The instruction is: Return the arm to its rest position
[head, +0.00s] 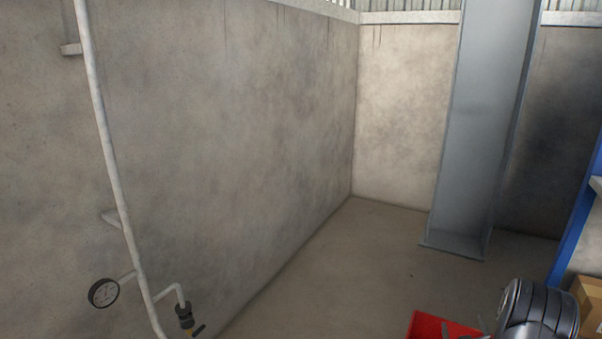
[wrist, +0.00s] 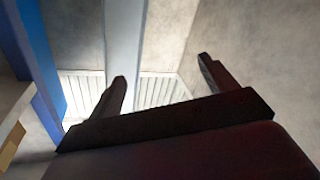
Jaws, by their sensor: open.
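My gripper (wrist: 161,76) shows in the wrist view with its two dark fingers standing wide apart. Nothing is between them, and they touch nothing that I can see. Behind the fingers are a grey steel column (wrist: 124,40), bare wall and a bright corrugated panel (wrist: 165,91). In the head view I cannot make out my gripper. A dark, rounded, ridged shape at the lower right edge of that view looks like part of my arm, but I cannot be sure.
A white pipe (head: 118,195) with a gauge (head: 103,293) and a small valve (head: 184,316) runs along the left wall. A steel column (head: 478,130) stands at the back. A red container (head: 425,327), a cardboard box (head: 590,297) and a blue upright (head: 578,225) are lower right. The middle floor is clear.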

